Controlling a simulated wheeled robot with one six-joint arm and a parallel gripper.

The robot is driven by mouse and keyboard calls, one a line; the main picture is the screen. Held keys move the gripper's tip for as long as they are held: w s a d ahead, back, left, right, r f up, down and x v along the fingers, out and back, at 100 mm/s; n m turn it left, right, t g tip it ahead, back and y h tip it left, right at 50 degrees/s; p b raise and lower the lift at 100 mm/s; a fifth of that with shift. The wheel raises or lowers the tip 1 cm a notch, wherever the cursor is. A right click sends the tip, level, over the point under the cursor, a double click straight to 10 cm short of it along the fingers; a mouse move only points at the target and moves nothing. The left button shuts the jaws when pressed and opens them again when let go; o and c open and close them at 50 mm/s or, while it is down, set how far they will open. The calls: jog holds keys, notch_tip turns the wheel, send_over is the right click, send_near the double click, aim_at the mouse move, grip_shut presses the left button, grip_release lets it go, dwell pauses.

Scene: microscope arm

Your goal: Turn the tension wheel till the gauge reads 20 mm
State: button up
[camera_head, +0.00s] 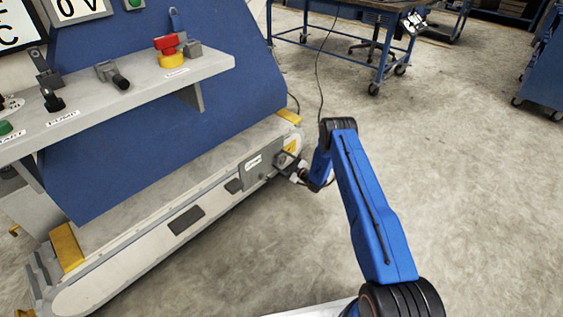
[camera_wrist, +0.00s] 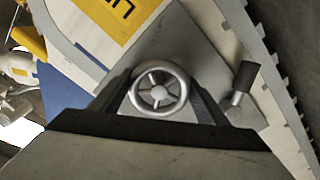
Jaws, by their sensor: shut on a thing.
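The tension wheel (camera_wrist: 183,89), a small silver handwheel with spokes, is in the middle of the wrist view. My gripper (camera_wrist: 158,100) has its dark fingers on either side of the wheel and is shut on it. In the head view my gripper (camera_head: 293,169) is at the grey plate (camera_head: 258,172) near the far end of the long low conveyor-like machine; the wheel is hard to make out there.
A black handle (camera_wrist: 243,80) stands out to the right of the wheel. A control shelf (camera_head: 130,92) with a red stop button (camera_head: 170,46) and levers overhangs the machine (camera_head: 150,258). A blue bench (camera_head: 372,15) stands at the back.

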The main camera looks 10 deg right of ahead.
jog(key=m, duration=0.7)
jog(key=shift+s+a+f, duration=0.1)
jog(key=shift+s, duration=0.05)
jog(key=m, duration=0.6)
jog(key=shift+s+a, duration=0.1)
jog(key=m, duration=0.5)
jog(key=shift+m, duration=2.7)
jog(key=o, duration=1)
jog(key=shift+r, duration=0.2)
jog(key=shift+o, duration=0.2)
